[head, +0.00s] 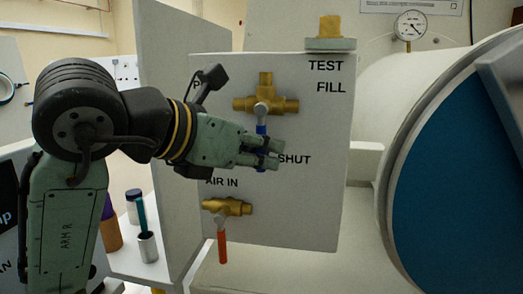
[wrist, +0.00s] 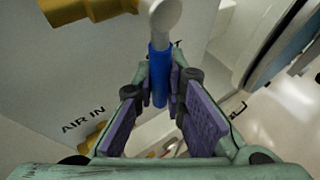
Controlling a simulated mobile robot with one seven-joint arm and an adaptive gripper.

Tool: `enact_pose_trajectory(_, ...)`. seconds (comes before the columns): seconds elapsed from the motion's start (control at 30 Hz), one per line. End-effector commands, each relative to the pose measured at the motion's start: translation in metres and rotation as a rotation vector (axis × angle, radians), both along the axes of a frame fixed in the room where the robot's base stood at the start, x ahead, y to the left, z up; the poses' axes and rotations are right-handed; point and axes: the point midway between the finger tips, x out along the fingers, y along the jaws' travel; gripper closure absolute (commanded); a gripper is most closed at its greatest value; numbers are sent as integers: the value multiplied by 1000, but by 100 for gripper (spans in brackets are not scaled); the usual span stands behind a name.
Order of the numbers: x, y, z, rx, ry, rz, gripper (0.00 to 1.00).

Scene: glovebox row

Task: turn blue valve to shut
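The blue valve has a brass body (head: 266,98) on the upper part of a pale panel, and its blue handle (head: 261,129) hangs straight down. The handle also shows in the wrist view (wrist: 159,76), below a grey lever hub. My gripper (head: 272,153) is at the handle's lower end, with one finger on either side. In the wrist view, my gripper (wrist: 159,92) is open, and the handle's tip lies between the purple finger pads, with narrow gaps visible. The word SHUT (head: 294,160) is printed right of the handle; my fingers cover part of the handle.
A second brass valve (head: 228,207) with an orange handle (head: 222,247) sits lower on the panel (head: 310,215), by the AIR IN label. A gauge (head: 410,25) is at the upper right. A large round blue port (head: 460,165) stands right. Containers (head: 147,247) stand on a shelf at left.

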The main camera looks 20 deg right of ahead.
Motion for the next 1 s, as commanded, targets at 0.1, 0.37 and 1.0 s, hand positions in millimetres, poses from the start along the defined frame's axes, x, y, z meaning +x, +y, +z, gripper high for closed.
enact_pose_trajectory(0.1, 1, 0, 2, -6, -2, 1, 82)
enact_pose_trajectory(0.37, 0, 0, 1, -3, 0, 0, 68)
enact_pose_trajectory(1.0, 0, -1, -2, -38, 24, 0, 68)
